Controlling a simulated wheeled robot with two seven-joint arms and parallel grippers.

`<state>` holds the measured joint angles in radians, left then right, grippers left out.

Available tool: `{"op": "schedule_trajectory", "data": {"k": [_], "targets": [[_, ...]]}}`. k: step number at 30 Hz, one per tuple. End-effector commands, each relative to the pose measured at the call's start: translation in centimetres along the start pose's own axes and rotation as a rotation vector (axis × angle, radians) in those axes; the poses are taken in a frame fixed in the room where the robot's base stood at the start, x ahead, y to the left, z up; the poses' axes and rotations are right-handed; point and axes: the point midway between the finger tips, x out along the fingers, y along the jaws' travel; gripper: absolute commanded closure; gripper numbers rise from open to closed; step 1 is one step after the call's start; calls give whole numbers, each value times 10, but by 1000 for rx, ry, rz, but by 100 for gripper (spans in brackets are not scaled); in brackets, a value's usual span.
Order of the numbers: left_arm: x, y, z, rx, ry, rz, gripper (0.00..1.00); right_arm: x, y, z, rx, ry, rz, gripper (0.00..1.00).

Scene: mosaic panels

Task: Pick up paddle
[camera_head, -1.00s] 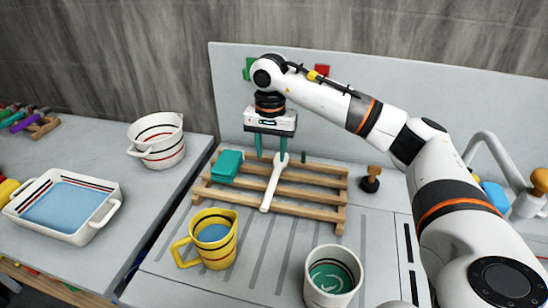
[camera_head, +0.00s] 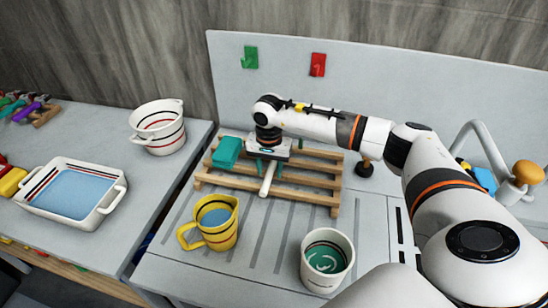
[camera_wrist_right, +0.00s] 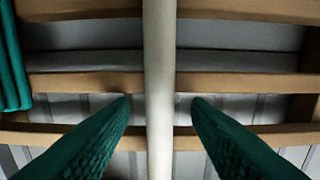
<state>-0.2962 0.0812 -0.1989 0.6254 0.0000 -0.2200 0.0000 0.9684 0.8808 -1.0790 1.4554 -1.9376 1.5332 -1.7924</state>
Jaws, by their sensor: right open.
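The paddle (camera_head: 267,181) is a pale, round-handled stick lying on the wooden slatted rack (camera_head: 315,183). Its far part is hidden under my right gripper (camera_head: 267,166) in the head view. My right gripper points down, low over the rack, with its jaws open. In the right wrist view the paddle handle (camera_wrist_right: 160,70) runs top to bottom through the middle. The green fingers of my right gripper (camera_wrist_right: 162,102) stand one on each side of it, with a gap on both sides. My left gripper is not in view.
A teal block (camera_head: 227,151) sits on the rack, left of my right gripper. A yellow jug (camera_head: 212,225) and a white cup (camera_head: 327,260) stand in front. A dark knob-topped tool (camera_head: 364,166) stands at right. A white dish (camera_head: 68,190) and a white pot (camera_head: 158,127) are at left.

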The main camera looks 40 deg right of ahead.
Motion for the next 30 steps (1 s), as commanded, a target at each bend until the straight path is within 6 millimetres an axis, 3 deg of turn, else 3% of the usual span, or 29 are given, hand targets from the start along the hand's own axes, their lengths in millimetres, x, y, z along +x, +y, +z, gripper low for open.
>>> {"op": "schedule_trajectory", "data": {"k": [8,16,25,30], "targets": [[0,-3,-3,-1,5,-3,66,4,0,0,0,-1,-1,56],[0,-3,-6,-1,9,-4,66,4,0,0,0,0,0,100],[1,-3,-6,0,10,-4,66,1,0,0,0,-1,2,100],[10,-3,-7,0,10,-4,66,-21,1,1,-1,-5,4,100]]}}
